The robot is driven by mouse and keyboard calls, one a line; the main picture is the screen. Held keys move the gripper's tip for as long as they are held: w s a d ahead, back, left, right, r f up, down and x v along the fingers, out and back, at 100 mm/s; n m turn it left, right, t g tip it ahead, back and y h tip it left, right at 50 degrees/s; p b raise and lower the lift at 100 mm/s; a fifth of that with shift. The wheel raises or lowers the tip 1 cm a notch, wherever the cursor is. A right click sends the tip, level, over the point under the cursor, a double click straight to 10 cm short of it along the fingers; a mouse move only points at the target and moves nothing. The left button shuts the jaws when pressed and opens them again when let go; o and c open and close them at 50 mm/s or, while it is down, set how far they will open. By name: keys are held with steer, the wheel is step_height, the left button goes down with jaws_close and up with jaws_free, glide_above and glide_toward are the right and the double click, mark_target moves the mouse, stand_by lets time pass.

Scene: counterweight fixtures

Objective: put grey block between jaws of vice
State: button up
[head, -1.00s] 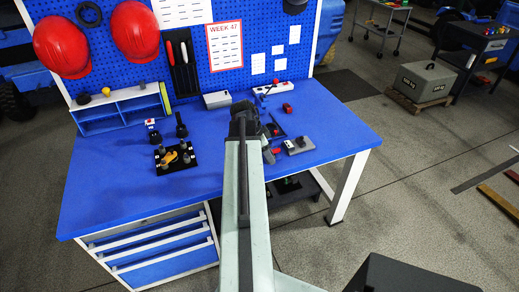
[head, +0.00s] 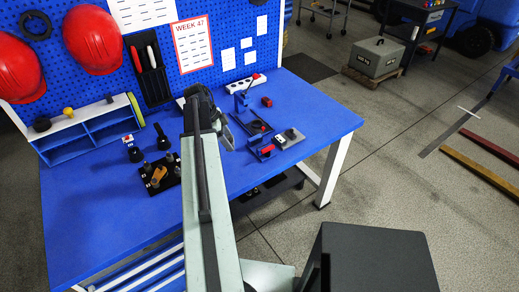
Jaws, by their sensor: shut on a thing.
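My gripper (head: 222,126) is over the blue bench, at the far end of my arm, and is mostly hidden by the wrist. A grey piece (head: 227,138) shows just right of the arm; I cannot tell whether it is the grey block or part of the gripper. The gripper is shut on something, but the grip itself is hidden. A small dark-and-blue fixture with a red part, perhaps the vice (head: 264,150), stands on the bench to the right of the gripper, apart from it.
A grey plate with a dark knob (head: 289,138) lies beside that fixture. A blue clamp-like tool (head: 243,101), a red block (head: 267,102) and a power strip (head: 246,84) are behind. A black fixture tray (head: 159,176) is left of my arm. The bench's right end (head: 325,122) is clear.

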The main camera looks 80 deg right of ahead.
mark_target(259, 141)
steer(key=s+d+r+m+t+y, duration=0.1)
steer(key=s+d+m+y, duration=0.3)
steer(key=s+d+m, duration=0.75)
steer(key=shift+m, duration=0.25)
steer(key=f+b, duration=0.6)
steer(key=f, duration=0.1)
steer(key=a+f+b, duration=0.1)
steer(key=f+b, duration=0.2)
steer(key=shift+w+f+b, duration=0.15)
steer(key=shift+w+b, duration=0.15)
steer(key=shift+w, duration=0.05)
steer(key=shift+a+r, duration=0.1)
steer(key=shift+r, duration=0.15)
steer(key=o, duration=1.2)
steer(key=shift+f, duration=0.2)
steer(key=o, duration=0.4)
steer(key=shift+r, duration=0.1)
